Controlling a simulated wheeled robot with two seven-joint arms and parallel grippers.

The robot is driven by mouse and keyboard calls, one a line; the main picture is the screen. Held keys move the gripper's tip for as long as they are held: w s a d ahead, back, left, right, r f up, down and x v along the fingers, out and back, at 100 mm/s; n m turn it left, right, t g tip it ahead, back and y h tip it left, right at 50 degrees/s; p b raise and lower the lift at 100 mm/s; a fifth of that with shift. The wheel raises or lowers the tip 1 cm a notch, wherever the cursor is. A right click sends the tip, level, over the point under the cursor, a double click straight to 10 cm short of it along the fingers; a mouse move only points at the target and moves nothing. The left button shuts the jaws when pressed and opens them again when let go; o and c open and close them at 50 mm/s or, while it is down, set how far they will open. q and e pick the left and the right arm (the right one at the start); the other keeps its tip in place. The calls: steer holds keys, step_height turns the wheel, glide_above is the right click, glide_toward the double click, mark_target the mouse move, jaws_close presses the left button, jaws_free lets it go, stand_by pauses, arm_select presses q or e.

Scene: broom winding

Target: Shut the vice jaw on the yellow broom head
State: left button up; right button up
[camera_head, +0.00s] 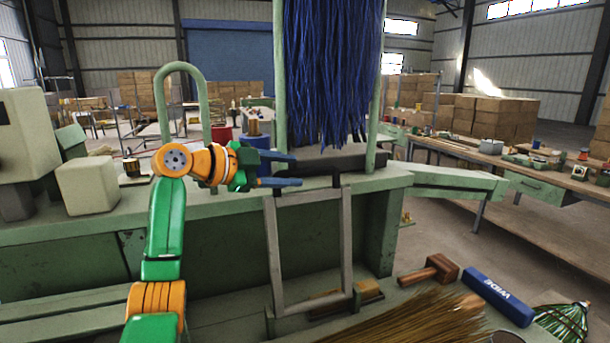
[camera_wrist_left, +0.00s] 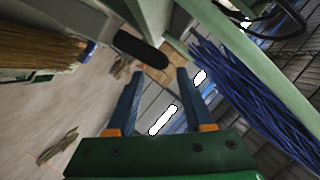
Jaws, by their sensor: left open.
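My left gripper (camera_head: 296,170) is open and empty, just left of a dark bar (camera_head: 345,162) on the green machine. In the left wrist view its two blue fingers (camera_wrist_left: 158,73) stand apart with nothing between them. The dark bar, which looks like the vice jaw, lies under hanging blue bristles (camera_head: 330,75); a dark rounded piece (camera_wrist_left: 142,48) shows beyond the fingers. I cannot tell how far the jaw is open. A straw-yellow broom head (camera_head: 425,322) shows at the bottom of the head view, cut off. Straw (camera_wrist_left: 40,50) also shows in the left wrist view.
A grey upright frame (camera_head: 273,250) hangs on the front of the green bench (camera_head: 60,232). Green posts flank the blue bristles. A green hoop (camera_head: 162,95) rises behind my arm.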

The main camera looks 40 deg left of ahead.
mark_target(299, 172)
arm_select(q)
steer(key=p+x, duration=0.1)
steer(key=x, duration=0.4)
steer(key=shift+a+p, duration=0.2)
steer(key=shift+p, duration=0.2)
steer(key=shift+w+f, duration=0.15)
steer(key=shift+w, duration=0.15)
steer(key=shift+s+d, duration=0.1)
steer(key=shift+s, duration=0.15)
steer(key=shift+c, duration=1.3)
jaws_close()
